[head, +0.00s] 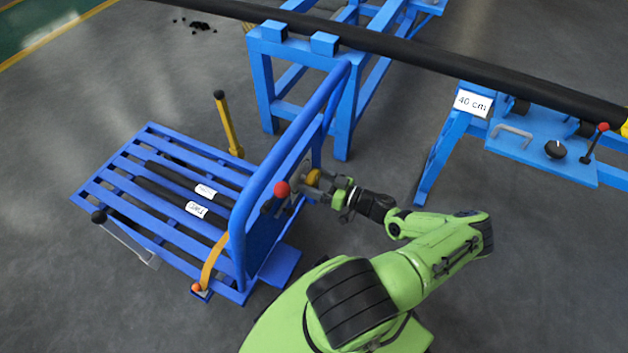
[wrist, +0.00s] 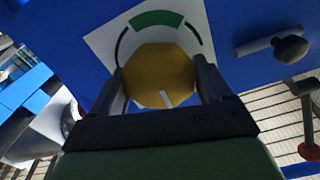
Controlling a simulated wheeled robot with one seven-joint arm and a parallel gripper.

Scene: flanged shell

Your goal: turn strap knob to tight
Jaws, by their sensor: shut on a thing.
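The yellow strap knob (wrist: 160,72) sits on a white dial plate (wrist: 103,40) fixed to a blue panel. A green arc (wrist: 157,18) with dark arcs on both sides shows above the knob in the wrist view. A short white mark (wrist: 166,98) lies on the knob's lower side, away from the green arc. My gripper (wrist: 160,78) is shut on the knob, one finger on each side. In the head view my gripper (head: 328,188) reaches the knob (head: 313,177) at the cart's upright end. The orange strap (head: 213,262) shows at the cart's near edge.
A red-ball lever (head: 282,188) stands just left of the knob. The blue cart (head: 150,128) carries dark labelled rods (head: 160,190). A blue stand (head: 335,90) and a long black pipe (head: 430,52) are behind. Grey floor is open at the right.

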